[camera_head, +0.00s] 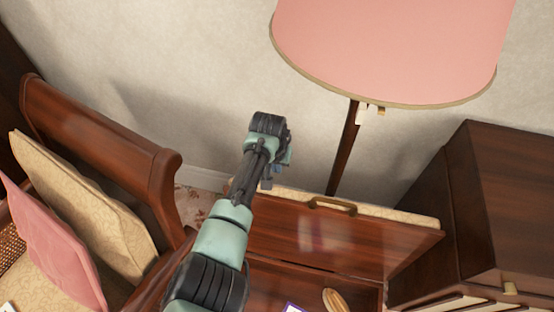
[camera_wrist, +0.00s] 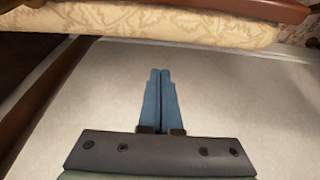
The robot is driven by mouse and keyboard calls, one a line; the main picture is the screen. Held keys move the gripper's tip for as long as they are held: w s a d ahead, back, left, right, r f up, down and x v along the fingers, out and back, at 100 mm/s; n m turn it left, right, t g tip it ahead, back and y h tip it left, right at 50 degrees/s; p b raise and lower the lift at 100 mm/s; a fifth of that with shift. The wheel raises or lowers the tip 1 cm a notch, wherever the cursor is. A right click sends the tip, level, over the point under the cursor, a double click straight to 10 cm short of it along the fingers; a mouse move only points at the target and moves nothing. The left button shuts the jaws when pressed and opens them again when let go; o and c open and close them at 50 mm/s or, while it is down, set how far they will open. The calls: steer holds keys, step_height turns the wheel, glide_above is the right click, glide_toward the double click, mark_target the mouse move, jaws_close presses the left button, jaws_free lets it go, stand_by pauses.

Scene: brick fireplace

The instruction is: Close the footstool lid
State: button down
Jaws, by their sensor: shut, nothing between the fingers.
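The footstool lid (camera_head: 370,245) stands raised, with its dark wooden inner face toward me. It has a brass-coloured handle (camera_head: 333,206) and a cream patterned cushion showing along its far side. In the wrist view the lid's cushion (camera_wrist: 190,37) spans the top. The footstool box (camera_head: 372,294) below is open and partly cut off by the frame. My gripper (camera_head: 270,181) is at the lid's upper left, toward its cushioned side; my arm hides part of the lid there. In the wrist view my gripper (camera_wrist: 160,73) is shut and empty, its tips apart from the cushion.
A floor lamp (camera_head: 390,50) with a pink shade stands behind the lid. A dark wooden cabinet (camera_head: 510,200) is close on the right. A wooden seat (camera_head: 110,150) with cream and pink cushions is on the left. A striped oval item (camera_head: 333,300) lies in the box.

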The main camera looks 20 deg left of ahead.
steer(key=shift+s+d+r+p, duration=0.15)
steer(key=shift+s+p, duration=0.15)
steer(key=shift+s, duration=0.4)
steer(key=shift+s+d+p, duration=0.15)
steer(key=shift+s+p, duration=0.15)
steer(key=shift+s, duration=0.4)
